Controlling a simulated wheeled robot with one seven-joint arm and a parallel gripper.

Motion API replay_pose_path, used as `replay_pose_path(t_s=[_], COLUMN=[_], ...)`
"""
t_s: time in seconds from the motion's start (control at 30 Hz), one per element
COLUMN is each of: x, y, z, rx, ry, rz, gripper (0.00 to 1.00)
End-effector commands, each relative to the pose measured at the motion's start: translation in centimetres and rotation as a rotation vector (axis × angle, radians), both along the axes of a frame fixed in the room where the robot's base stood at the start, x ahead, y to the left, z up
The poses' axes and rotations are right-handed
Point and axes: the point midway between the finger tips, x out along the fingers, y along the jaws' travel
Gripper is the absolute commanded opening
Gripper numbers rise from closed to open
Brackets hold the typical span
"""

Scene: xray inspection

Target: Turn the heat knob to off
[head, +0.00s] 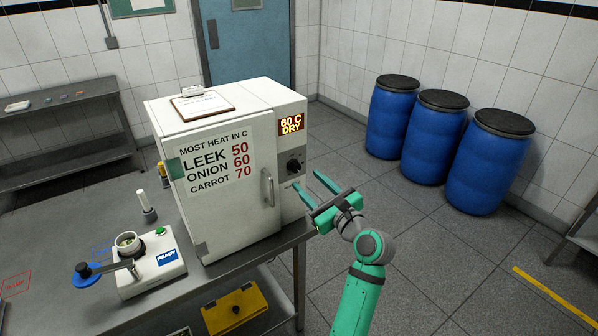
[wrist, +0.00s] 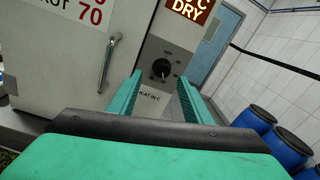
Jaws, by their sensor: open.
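The heat knob (head: 294,166) is a small dark round knob on the right front panel of a white drying cabinet (head: 217,208). It also shows in the wrist view (wrist: 161,68), with scale marks around it and a label below reading heat in C. A display (head: 291,124) above it reads 60 C DRY. The knob's exact setting is too small to read. My gripper (head: 308,186) is green, open and empty. It is in front of and a little below the knob, apart from it. In the wrist view the knob appears between the two fingers.
The cabinet's door handle (head: 268,188) is left of the knob. A sign on the door lists leek 50, onion 60, carrot 70. A device marked READY (head: 150,268) stands on the grey table (head: 60,230). Blue barrels (head: 430,135) stand at the back right.

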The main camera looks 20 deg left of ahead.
Motion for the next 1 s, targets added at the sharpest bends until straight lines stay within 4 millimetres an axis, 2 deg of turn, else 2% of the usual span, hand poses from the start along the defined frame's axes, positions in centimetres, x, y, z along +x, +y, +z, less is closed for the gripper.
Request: replay_pose_path(t_s=[0.2,0.4,0.83,0.87,1.0], x=[2.8,4.4,5.0,5.0,5.0], y=[2.5,4.3,5.2,5.2,5.2], z=[0.1,0.0,0.0,0.0,-0.1], rx=[-0.001,-0.001,-0.002,-0.002,-0.002], ry=[0.000,-0.002,-0.001,-0.001,-0.001], rz=[-0.006,-0.008,-0.007,-0.006,-0.006], gripper=[0.45,0.45,0.45,0.43,0.10])
